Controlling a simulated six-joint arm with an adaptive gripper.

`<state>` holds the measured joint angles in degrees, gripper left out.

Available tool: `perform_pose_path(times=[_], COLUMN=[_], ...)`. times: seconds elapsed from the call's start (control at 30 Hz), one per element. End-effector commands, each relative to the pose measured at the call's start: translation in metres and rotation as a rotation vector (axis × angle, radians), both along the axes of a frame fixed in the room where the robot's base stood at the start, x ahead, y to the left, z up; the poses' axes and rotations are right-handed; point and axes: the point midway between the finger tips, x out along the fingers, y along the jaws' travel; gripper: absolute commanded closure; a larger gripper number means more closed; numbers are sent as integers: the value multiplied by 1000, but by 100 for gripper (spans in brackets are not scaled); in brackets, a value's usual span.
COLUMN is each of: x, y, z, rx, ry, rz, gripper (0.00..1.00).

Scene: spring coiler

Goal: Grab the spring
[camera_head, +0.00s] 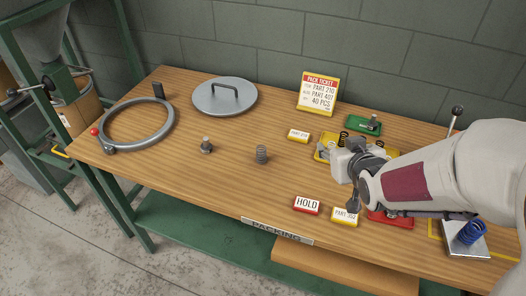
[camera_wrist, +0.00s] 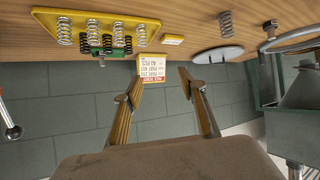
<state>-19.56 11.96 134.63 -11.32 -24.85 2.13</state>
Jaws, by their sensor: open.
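A grey coil spring (camera_head: 261,154) stands upright alone on the wooden table in the head view. A grey spring also stands alone at the top of the wrist view (camera_wrist: 225,24). My gripper (camera_head: 347,168) is to the right of this spring, over the yellow tray (camera_head: 322,154). In the wrist view its fingers (camera_wrist: 160,76) are apart with nothing held between them. A blue spring (camera_head: 471,233) stands on a pale plate at the right. Several springs stand on the yellow tray, partly hidden by my arm in the head view.
A bolt-like piece (camera_head: 206,146) stands left of the lone spring. A round lid (camera_head: 224,97) and a ring clamp (camera_head: 108,148) lie farther left. A ticket sign (camera_head: 318,92), green tray (camera_head: 363,126), red HOLD sign (camera_head: 307,205) and red tray (camera_head: 402,222) surround my gripper.

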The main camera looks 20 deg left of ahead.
Motion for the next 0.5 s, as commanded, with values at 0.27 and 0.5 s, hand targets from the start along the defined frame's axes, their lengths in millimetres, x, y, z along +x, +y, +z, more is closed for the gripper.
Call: perform_pose_path(times=[0.27,0.5], x=[9,7], y=[53,97], z=[-32,-59], rx=[51,109], ry=[-57,-103], rz=[102,187], gripper=[59,59])
